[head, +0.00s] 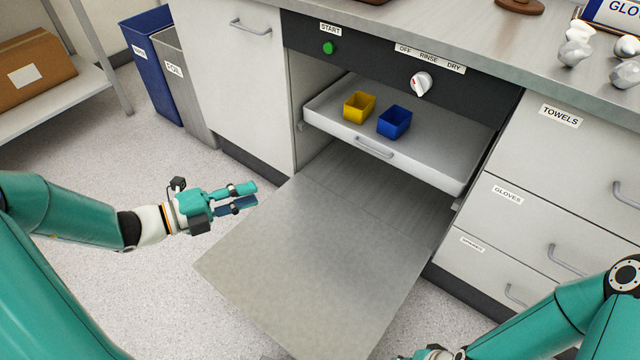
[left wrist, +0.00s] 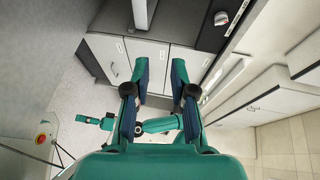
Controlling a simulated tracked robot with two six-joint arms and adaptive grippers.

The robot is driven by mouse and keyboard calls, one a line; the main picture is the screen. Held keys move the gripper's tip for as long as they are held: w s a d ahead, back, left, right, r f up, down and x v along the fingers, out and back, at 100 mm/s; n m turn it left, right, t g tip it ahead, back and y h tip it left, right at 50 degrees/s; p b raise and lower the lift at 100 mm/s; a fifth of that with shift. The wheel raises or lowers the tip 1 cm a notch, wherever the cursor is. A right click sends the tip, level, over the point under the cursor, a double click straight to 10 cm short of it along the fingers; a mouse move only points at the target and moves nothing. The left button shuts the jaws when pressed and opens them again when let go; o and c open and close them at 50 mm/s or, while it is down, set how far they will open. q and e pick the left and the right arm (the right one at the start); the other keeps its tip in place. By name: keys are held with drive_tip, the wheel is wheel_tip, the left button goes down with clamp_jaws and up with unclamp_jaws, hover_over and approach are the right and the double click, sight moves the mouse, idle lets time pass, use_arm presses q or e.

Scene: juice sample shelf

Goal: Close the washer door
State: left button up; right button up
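The washer door (head: 310,260) is a flat grey panel, folded down and open in front of the washer. My left gripper (head: 249,196) is just beyond the door's left edge in the head view, pointing right; it looks apart from the door. Its fingers are spread and empty in the left wrist view (left wrist: 160,78). The washer's white tray (head: 440,168) appears drawn out above the door's inner end. It holds a yellow bin (head: 359,107) and a blue bin (head: 394,122). My right gripper (head: 438,354) is at the bottom edge, mostly cut off.
The washer panel has a green START button (head: 328,48) and a white dial (head: 421,84). Drawers marked TOWELS (head: 562,116) and GLOVES stand to the right. A blue waste bin (head: 155,65) and a grey one (head: 186,92) stand to the left. The floor around my left gripper is clear.

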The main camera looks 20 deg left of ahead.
use_arm(q)
drive_tip(key=b+x, duration=0.5)
drive_tip(key=x, duration=1.1)
drive_tip(key=shift+w+d, duration=0.15)
drive_tip(key=shift+w, duration=0.15)
clamp_jaws()
unclamp_jaws()
